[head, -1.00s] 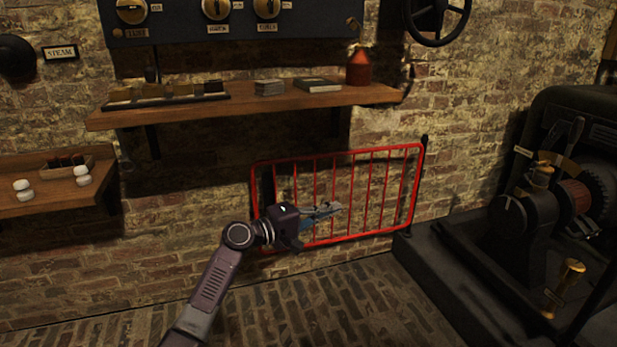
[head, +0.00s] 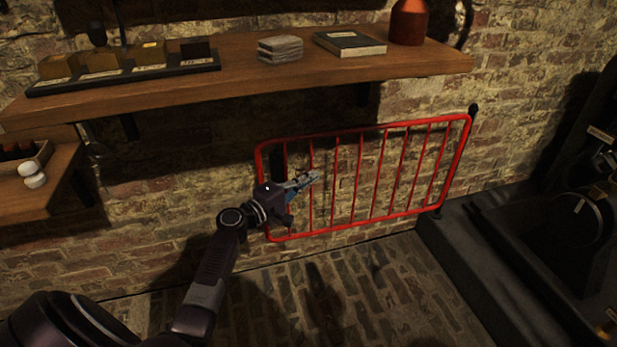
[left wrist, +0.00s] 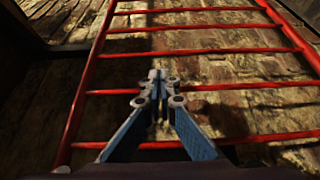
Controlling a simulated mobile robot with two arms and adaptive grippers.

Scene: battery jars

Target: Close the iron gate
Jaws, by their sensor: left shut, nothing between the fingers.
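The red iron gate (head: 346,217) stands along the brick wall in the head view, its right end at a dark post (head: 473,112). Its red bars also cross the left wrist view (left wrist: 230,88). My left gripper (head: 314,177) is in front of the gate's left part, fingers pointing right. In the left wrist view the fingers (left wrist: 158,82) are together and empty, close over the bars. I cannot tell whether they touch the gate. My right gripper is not in view.
A wooden shelf (head: 240,82) with a book (head: 349,43), a tray of blocks and a red-orange bottle (head: 409,22) hangs above the gate. A lower shelf (head: 40,203) is at the left. Dark machinery on a platform (head: 480,240) stands at the right. The brick floor in front is clear.

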